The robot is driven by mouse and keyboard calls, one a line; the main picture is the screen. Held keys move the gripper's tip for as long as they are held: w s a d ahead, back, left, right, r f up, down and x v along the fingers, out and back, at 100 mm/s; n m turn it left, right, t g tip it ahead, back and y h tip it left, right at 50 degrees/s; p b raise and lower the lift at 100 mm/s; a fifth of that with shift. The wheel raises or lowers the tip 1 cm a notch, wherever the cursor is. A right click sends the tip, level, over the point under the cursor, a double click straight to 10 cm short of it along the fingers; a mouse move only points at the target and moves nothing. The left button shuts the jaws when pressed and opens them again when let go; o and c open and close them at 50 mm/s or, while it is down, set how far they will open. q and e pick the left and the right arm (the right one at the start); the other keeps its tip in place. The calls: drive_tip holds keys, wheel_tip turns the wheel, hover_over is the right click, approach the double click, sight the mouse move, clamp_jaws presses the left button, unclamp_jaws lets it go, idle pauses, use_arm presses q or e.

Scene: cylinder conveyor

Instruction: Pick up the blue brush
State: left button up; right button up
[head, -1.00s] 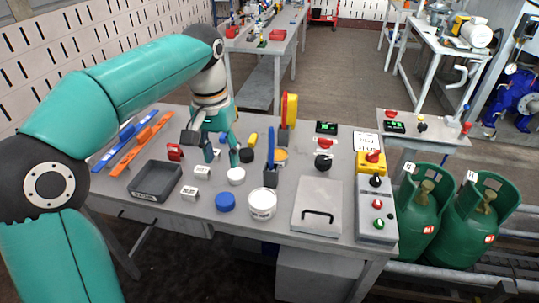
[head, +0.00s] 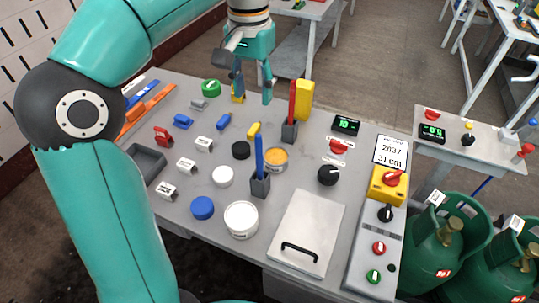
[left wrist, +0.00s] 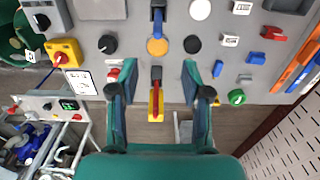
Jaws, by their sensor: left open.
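The blue brush (head: 259,153) stands upright in a small grey holder (head: 260,187) near the middle of the table; only its blue upper part shows. In the left wrist view the blue brush (left wrist: 157,18) is at the top centre, beyond the fingertips. My left gripper (head: 253,90) is open and empty over the far side of the table, behind the brush and apart from it. In the left wrist view its fingers (left wrist: 160,70) frame another grey holder with a red upright piece (left wrist: 156,88) and a yellow block. My right gripper is not in view.
A red piece (head: 292,100) stands in a second holder behind the blue one, beside a yellow block (head: 305,100). An orange-topped tin (head: 276,160), black lid (head: 241,150) and white tub (head: 241,220) surround the brush. A metal hatch (head: 306,230) and control box lie right.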

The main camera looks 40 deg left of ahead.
use_arm(q)
wheel_tip(320, 180, down, 2)
drive_tip(key=w, duration=0.1)
drive_tip(key=b, duration=0.2)
approach(259, 147)
drive_tip(key=f, duration=0.3)
drive_tip(key=a+f, duration=0.1)
drive_tip(key=f, duration=0.1)
drive_tip(key=shift+w+f, duration=0.1)
drive_tip(key=shift+w, duration=0.2)
drive_tip(key=shift+d+f, duration=0.15)
drive_tip(key=shift+f, duration=2.8)
clamp_jaws()
